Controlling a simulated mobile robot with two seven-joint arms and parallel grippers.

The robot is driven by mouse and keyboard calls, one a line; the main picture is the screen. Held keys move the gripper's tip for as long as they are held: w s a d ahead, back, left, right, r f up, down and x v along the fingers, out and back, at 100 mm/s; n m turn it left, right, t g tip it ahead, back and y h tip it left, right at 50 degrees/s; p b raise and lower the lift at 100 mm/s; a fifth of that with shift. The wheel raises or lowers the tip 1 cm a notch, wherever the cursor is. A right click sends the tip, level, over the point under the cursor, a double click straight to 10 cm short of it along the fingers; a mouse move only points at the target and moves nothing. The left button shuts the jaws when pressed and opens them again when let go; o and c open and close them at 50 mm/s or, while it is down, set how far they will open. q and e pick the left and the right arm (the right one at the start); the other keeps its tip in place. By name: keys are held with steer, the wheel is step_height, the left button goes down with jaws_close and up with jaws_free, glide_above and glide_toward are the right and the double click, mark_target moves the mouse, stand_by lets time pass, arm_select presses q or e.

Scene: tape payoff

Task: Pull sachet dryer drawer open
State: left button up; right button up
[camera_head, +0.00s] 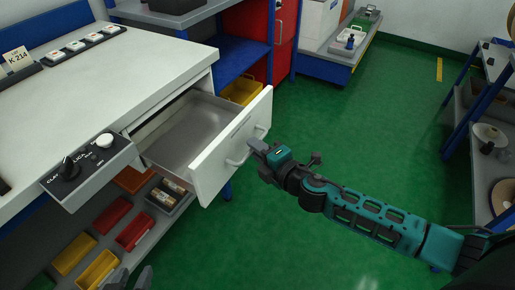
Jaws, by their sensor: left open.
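The dryer drawer (190,138) is pulled out of the white-topped workbench (110,75), and its empty grey inside shows. Its white front (215,165) carries a bar handle (239,157). My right gripper (258,147) is at this handle, with its arm reaching in from the right. Its fingertips overlap the middle of the handle, and I cannot see whether they are closed around it. My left gripper (129,280) shows only its fingertips at the bottom edge, apart and empty, below the bench.
A control box (88,170) with knobs juts from the bench left of the drawer. Coloured bins (135,230) sit on the shelf below. A yellow bin (241,90) is behind the drawer. Shelving (480,150) stands at the far right. The green floor (370,130) between is clear.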

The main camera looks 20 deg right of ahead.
steer(key=shift+o, duration=1.2)
steer(key=v, duration=1.3)
